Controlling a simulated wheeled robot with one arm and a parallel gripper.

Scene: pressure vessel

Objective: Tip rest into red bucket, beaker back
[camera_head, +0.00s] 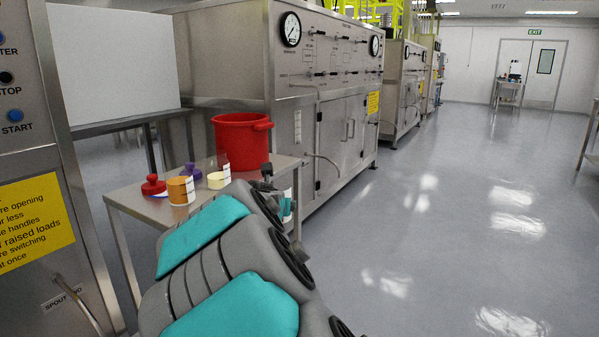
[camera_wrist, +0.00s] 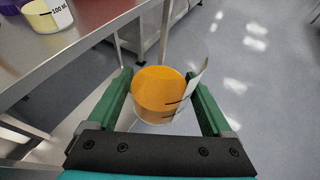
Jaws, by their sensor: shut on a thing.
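In the wrist view my gripper (camera_wrist: 160,78) is shut on a clear beaker (camera_wrist: 168,95) of orange contents, one green finger on each side. The beaker is beside the table edge, over the floor. In the head view my arm hides most of the gripper and I cannot make out the held beaker. The red bucket (camera_head: 240,142) stands upright at the back of the steel table (camera_head: 133,198). A container with orange contents (camera_head: 180,190) and a beaker with pale yellow contents (camera_head: 218,179) stand on the table. The pale yellow beaker also shows in the wrist view (camera_wrist: 46,16).
A red-topped item (camera_head: 153,186) and a purple-topped item (camera_head: 190,170) are on the table's left. A steel cabinet with gauges (camera_head: 335,120) stands behind. A control panel with a yellow sign (camera_head: 35,225) is at the left. The floor to the right is clear.

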